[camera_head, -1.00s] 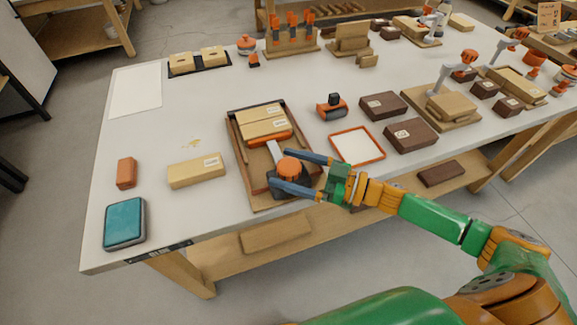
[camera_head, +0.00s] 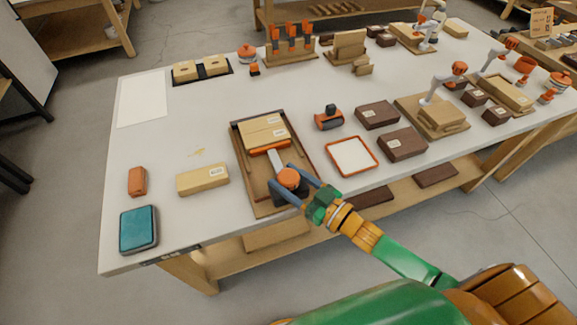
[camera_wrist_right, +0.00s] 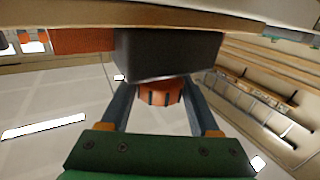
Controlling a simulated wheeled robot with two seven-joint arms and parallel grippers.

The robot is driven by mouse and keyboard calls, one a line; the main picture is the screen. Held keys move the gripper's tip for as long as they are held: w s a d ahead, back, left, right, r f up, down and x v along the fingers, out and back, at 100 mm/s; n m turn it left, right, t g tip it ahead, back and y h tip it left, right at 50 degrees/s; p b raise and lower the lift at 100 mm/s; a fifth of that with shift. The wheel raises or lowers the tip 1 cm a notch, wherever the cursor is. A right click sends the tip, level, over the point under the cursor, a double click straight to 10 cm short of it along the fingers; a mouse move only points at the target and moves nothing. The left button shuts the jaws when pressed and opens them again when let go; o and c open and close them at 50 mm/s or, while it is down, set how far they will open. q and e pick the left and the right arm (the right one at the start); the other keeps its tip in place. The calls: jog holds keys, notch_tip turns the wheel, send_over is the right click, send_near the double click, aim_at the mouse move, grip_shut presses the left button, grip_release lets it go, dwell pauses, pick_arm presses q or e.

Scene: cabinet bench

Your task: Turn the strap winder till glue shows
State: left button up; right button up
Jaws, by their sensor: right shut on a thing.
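The strap winder is an orange knob (camera_head: 289,177) on a dark housing (camera_head: 291,197) at the near end of a wooden clamping board (camera_head: 246,177). A grey strap (camera_head: 275,160) runs from it to an orange bar (camera_head: 270,146). Two pale wooden blocks (camera_head: 262,132) lie together beyond the bar. No glue is visible at their seam at this size. My right gripper (camera_head: 280,175) is shut on the knob, one finger on each side. The right wrist view shows the knob (camera_wrist_right: 160,93) between the fingers, against the dark housing. My left gripper is not in view.
A pale block (camera_head: 203,179), an orange block (camera_head: 137,181) and a teal pad (camera_head: 138,230) lie left of the board. An orange-rimmed tray (camera_head: 352,156) and brown blocks (camera_head: 402,143) lie right. The table's front edge is close to the board.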

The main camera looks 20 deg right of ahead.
aim_at(296, 186)
jog(key=shift+m+t+h, duration=0.4)
jog(key=shift+m+h, duration=0.2)
jog(key=shift+h, duration=0.2)
jog(key=o, duration=1.4)
jog(key=shift+c, duration=0.2)
jog(key=v, duration=0.7)
